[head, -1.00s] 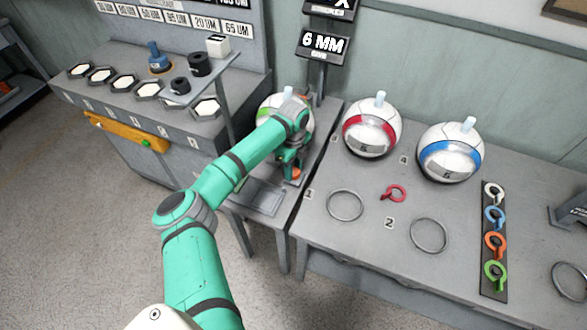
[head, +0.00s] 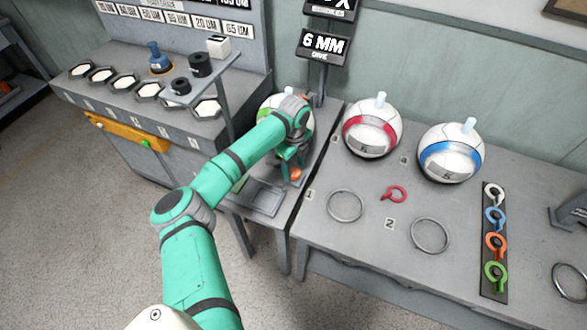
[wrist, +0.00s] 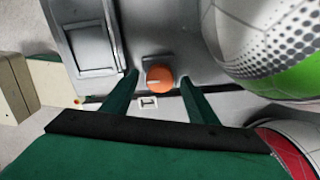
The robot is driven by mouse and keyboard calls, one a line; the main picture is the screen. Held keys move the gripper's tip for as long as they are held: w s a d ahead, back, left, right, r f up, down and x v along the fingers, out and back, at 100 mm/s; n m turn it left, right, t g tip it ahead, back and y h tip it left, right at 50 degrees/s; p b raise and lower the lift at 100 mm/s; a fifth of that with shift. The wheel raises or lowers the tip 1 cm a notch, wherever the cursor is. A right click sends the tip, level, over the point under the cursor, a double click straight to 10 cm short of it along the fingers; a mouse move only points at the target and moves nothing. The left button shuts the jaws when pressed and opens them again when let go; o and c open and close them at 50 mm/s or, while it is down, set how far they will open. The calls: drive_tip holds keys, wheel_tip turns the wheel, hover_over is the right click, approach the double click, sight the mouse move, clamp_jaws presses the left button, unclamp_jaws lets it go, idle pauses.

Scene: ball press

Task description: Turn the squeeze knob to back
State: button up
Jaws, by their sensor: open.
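The squeeze knob is orange and round with a pale pointer mark; it shows in the wrist view (wrist: 159,78) and as a small orange spot in the head view (head: 295,174). It sits on the grey press table (head: 310,170), in front of the green-striped ball (wrist: 275,45). My gripper (wrist: 159,85) is open, with one finger on each side of the knob and a visible gap to it on both sides. In the head view my gripper (head: 292,160) is partly hidden behind my arm, just above the knob. Whether the fingers reach knob height is unclear.
A ball with a red stripe (head: 372,130) and one with a blue stripe (head: 451,152) stand on the right table. A thin post (head: 225,108) with a shelf stands left of my forearm.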

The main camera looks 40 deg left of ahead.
sight(294, 171)
wheel_tip(294, 171, up, 10)
drive_tip(key=shift+f, duration=0.2)
idle(0.5)
